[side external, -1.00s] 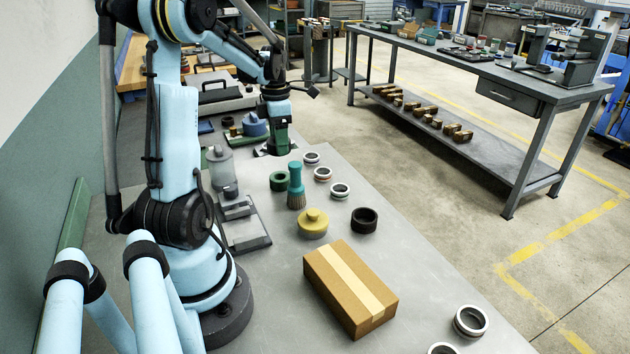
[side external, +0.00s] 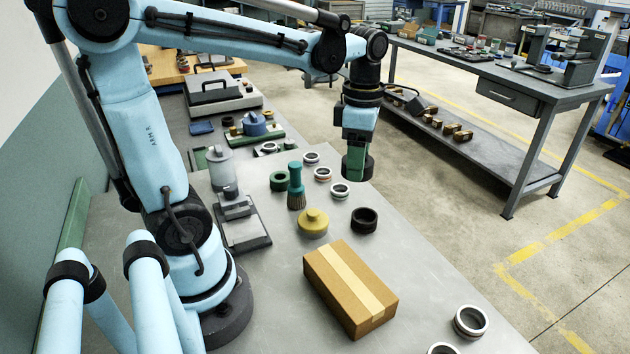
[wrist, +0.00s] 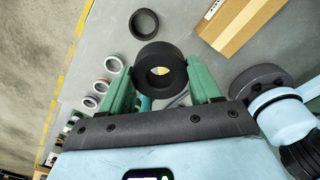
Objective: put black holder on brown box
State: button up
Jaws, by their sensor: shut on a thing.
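My gripper (wrist: 157,88) has green fingers, shut on a thick black ring-shaped holder (wrist: 160,68) gripped by its sides. In the side view the gripper (side external: 356,163) and the held black holder (side external: 360,172) are raised, beyond the small rings and near the bench's right edge. The brown box (side external: 335,275), a carton with a pale tape strip, lies on the grey bench in the foreground, apart from the gripper. In the wrist view the box (wrist: 235,28) is at the upper right. Its top is bare.
A second black ring (side external: 364,220) lies on the bench between gripper and box. A yellow knobbed piece (side external: 313,224), a teal brush (side external: 296,188) and several pale rings (side external: 340,191) stand nearby. Two metal rings (side external: 470,322) lie at the front right.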

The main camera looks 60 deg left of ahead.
jog(key=s+d+r+m, duration=0.1)
jog(key=s+d+m, duration=1)
jog(key=s+d, duration=0.8)
send_over(349, 277)
notch_tip(349, 277, down, 7)
jog(key=shift+s+r, duration=0.1)
jog(key=shift+r, duration=0.05)
jog(key=shift+f, duration=2.05)
jog(key=shift+f, duration=0.15)
jog(key=o, duration=1.1)
